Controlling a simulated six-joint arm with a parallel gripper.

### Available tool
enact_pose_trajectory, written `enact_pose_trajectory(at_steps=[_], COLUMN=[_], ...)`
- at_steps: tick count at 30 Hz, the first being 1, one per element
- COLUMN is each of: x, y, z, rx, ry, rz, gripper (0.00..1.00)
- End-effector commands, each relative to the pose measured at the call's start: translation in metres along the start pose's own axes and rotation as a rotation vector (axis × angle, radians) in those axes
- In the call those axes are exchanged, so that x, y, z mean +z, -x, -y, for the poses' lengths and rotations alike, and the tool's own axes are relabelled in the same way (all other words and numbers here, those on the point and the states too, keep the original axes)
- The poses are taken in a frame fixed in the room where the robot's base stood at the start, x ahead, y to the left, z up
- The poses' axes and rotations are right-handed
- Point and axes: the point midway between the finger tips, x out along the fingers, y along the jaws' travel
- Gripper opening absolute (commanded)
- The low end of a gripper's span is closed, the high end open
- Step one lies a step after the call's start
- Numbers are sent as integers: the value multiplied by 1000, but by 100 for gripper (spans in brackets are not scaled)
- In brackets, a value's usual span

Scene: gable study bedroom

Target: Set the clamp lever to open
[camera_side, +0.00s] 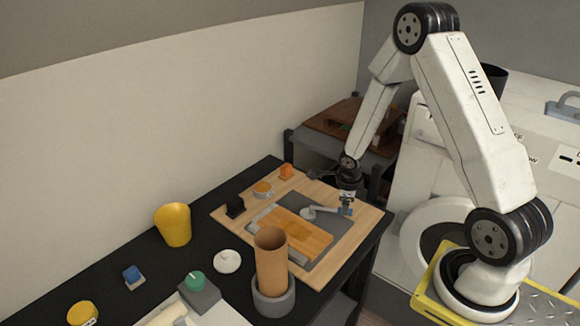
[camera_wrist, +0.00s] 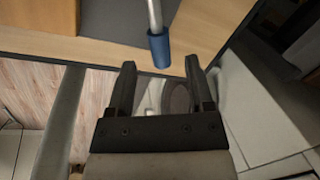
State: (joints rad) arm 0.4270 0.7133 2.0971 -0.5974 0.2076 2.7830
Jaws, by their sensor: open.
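The clamp lever is a thin grey rod with a blue grip (camera_side: 347,211), seen in the side view on the wooden board. Its round grey pivot (camera_side: 308,213) is at the left end, and the blue grip points right toward the board's edge. In the wrist view the blue grip (camera_wrist: 159,48) comes down from the top, its end roughly between the fingertips. My gripper (camera_wrist: 160,64) is open, a finger to each side and apart from the grip. In the side view my gripper (camera_side: 347,194) is just above the grip; its fingertips are hard to make out.
The wooden board (camera_side: 372,218) carries an orange-brown plank (camera_side: 290,232) on a grey plate. A tall brown tube (camera_side: 271,262) in a grey ring stands at the front. A black block (camera_side: 235,207) and orange piece (camera_side: 286,171) are behind. A yellow cup (camera_side: 173,225) stands left.

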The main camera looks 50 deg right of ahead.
Motion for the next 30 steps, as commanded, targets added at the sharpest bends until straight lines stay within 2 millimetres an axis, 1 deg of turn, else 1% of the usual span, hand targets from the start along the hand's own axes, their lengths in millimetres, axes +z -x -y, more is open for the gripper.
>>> enact_pose_trajectory(at_steps=[1, 6, 12, 18, 26, 27, 28, 29, 30], x=[1, 1, 1, 0, 0, 0, 0, 0, 0], y=[7, 25, 40, 46, 47, 47, 47, 47, 47], z=[1, 0, 1, 0, 0, 0, 0, 0, 1], rx=[-4, -2, -2, 0, 0, 0, 0, 0, 0], ry=[-1, 0, -1, 0, 0, 0, 1, 1, 3], rz=[3, 3, 2, 1, 1, 1, 1, 1, 0], gripper=[67, 67, 67, 67, 67, 61, 51, 42, 29])
